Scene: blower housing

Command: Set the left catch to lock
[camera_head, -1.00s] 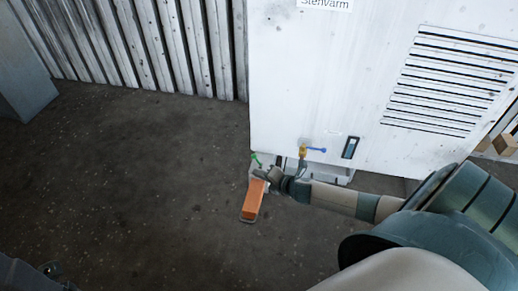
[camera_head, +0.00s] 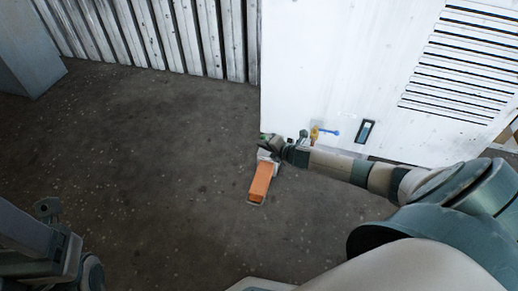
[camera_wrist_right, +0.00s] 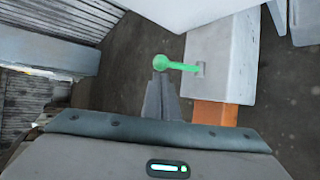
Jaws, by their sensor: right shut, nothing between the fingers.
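The green catch lever (camera_wrist_right: 180,66) sticks out from a white box (camera_wrist_right: 232,62) in the right wrist view, its round knob at the left end. In the head view only a bit of green (camera_head: 263,137) shows at my right gripper (camera_head: 266,143). The closed fingers of my right gripper (camera_wrist_right: 161,72) are shut and empty, with their tips at the knob. I cannot tell whether they touch it. My left gripper does not show clearly.
An orange block (camera_head: 262,182) juts from below the white box, near the floor. A slatted wall (camera_head: 160,35) stands behind, and a grey cabinet (camera_head: 25,50) at the far left. The dark floor (camera_head: 150,150) to the left is clear.

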